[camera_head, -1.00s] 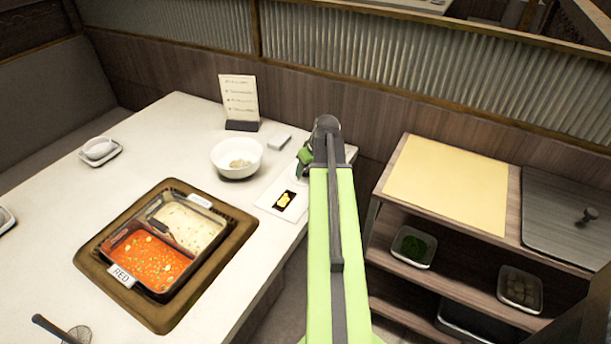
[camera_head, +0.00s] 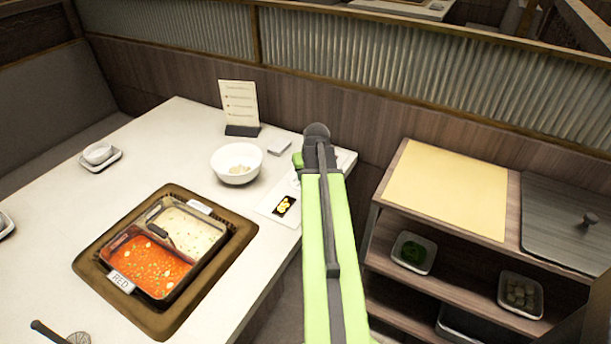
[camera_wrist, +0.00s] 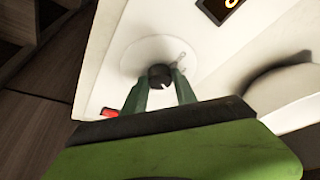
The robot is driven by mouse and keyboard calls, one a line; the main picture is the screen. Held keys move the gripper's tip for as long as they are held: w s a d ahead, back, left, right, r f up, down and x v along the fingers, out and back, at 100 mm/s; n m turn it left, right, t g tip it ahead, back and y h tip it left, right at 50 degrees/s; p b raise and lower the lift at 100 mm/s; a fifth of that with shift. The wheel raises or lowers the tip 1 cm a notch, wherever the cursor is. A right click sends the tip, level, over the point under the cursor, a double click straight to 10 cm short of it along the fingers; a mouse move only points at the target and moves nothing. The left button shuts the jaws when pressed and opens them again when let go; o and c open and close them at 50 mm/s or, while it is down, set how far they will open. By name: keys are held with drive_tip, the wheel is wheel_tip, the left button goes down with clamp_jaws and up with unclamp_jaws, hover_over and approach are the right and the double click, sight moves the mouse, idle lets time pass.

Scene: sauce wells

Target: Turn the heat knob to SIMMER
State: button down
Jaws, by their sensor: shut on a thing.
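The heat knob (camera_wrist: 160,76) is a small dark round knob on a pale dial plate (camera_wrist: 133,52) in the wrist view. My gripper (camera_wrist: 160,92) has its two green fingers on either side of the knob, shut on it. A light mark shows on the knob's face, but the dial's markings are too small to read. In the head view my arm hides the knob. The white control panel (camera_head: 268,207) with a small dark display shows at the table's right edge, left of my arm.
A red part (camera_wrist: 110,113) is on the panel near the left finger. A white bowl (camera_head: 236,163), a menu card (camera_head: 240,105) and a two-part pot (camera_head: 150,282) of red and pale broth are on the table. A shelf cart (camera_head: 400,222) stands right.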

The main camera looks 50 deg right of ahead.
drive_tip(key=shift+d+m, duration=0.1)
drive_tip(key=shift+m, duration=0.4)
drive_tip(key=c, duration=1)
unclamp_jaws()
drive_tip(key=shift+r, duration=0.1)
drive_tip(key=p+v, duration=1.6)
drive_tip(key=v, duration=0.1)
drive_tip(key=shift+s+a, duration=0.1)
drive_tip(key=shift+a, duration=0.15)
